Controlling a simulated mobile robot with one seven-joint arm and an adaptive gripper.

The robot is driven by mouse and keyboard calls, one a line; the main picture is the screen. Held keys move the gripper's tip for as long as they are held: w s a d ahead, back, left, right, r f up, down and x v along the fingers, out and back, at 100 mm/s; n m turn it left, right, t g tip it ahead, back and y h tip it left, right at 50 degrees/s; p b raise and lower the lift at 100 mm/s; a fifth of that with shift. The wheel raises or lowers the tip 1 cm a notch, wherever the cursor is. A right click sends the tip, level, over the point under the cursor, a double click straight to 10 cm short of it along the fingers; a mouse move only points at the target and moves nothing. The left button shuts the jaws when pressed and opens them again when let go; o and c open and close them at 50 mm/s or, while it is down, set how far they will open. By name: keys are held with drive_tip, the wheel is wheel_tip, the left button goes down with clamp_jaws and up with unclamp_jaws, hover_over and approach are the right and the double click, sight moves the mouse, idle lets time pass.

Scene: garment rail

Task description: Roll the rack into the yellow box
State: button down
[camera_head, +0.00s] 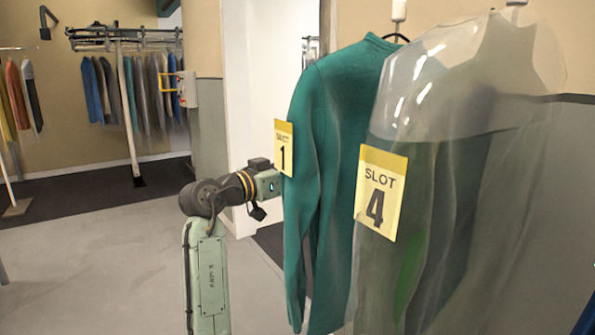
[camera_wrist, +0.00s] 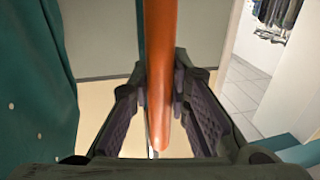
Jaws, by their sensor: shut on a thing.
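In the wrist view my gripper (camera_wrist: 160,92) is shut on an orange-brown post (camera_wrist: 158,40), which runs between its two dark fingers. I take the post to be part of the rack. In the head view my gripper is hidden behind a teal long-sleeved garment (camera_head: 330,130); my arm reaches to it from the left. A yellow tag reading 1 (camera_head: 284,148) is at that garment's sleeve. A plastic-covered grey-green garment (camera_head: 460,200) with a yellow SLOT 4 tag (camera_head: 381,192) hangs nearer, at the right. The rack's base and the yellow box do not show.
A wall rail (camera_head: 125,38) with several garments is at the back left, above a dark mat. Another garment stand (camera_head: 16,205) is at the far left. A white doorway (camera_head: 250,90) opens behind my arm. The grey floor (camera_head: 100,260) at the left is clear.

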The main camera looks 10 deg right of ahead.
drive_tip(key=c, duration=1.5)
unclamp_jaws()
drive_tip(key=shift+a, duration=0.1)
drive_tip(key=v, duration=1.2)
drive_tip(key=shift+s+f, duration=0.1)
